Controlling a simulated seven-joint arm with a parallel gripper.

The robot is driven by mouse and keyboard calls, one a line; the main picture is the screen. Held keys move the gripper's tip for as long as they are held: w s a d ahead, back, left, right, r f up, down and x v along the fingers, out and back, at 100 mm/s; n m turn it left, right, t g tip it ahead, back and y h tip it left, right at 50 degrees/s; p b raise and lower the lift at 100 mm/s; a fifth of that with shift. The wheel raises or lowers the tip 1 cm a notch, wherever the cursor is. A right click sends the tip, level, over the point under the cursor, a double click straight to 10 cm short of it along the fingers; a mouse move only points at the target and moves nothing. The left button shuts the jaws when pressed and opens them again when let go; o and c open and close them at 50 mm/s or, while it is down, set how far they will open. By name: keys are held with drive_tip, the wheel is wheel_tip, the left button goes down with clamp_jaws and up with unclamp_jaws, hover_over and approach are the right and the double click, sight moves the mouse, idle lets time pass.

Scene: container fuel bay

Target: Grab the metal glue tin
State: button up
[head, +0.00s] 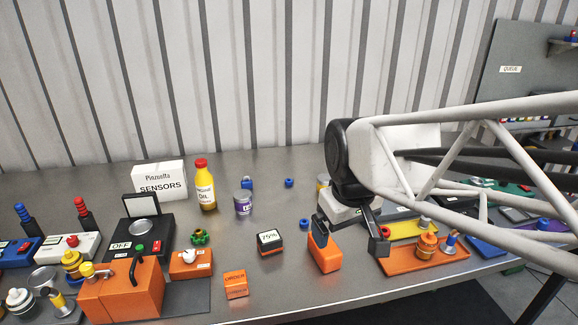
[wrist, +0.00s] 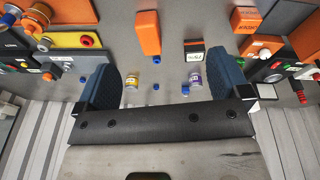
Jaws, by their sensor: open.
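Two small metal tins stand on the bench; their print is too small for me to tell which is glue. One tin with a purple label (head: 243,203) stands upright right of the yellow oil bottle; it also shows in the wrist view (wrist: 195,77), near the right finger. The other tin, with a yellow label (wrist: 132,79), is near the left finger in the wrist view; in the head view it is mostly hidden behind my arm. My gripper (head: 349,236) is open and empty above the bench, apart from both tins. Its two fingers also frame the wrist view (wrist: 165,78).
An orange block (head: 325,255) and a black-and-orange box marked 75% (head: 270,243) stand nearby. Small blue caps (head: 289,183) lie behind. The oil bottle (head: 205,187) and sensors box (head: 160,181) are at left. An orange tray (head: 400,267) with parts is at right.

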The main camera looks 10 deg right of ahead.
drive_tip(key=w+d+n, duration=0.2)
drive_tip(key=w+n, duration=0.2)
drive_tip(key=w, duration=0.7)
drive_tip(key=n+g, duration=0.2)
drive_tip(key=n, duration=1.1)
hover_over(326, 178)
drive_tip(key=f, duration=1.3)
drive_tip(key=shift+s+a+f, duration=0.15)
drive_tip(key=shift+a+f, duration=0.05)
drive_tip(key=shift+f, duration=0.05)
drive_tip(key=shift+w+d+f, duration=0.15)
drive_tip(key=shift+w+f, duration=0.15)
drive_tip(key=shift+f, duration=1.25)
drive_tip(key=shift+s+f, duration=0.1)
drive_tip(key=shift+f, duration=2.5)
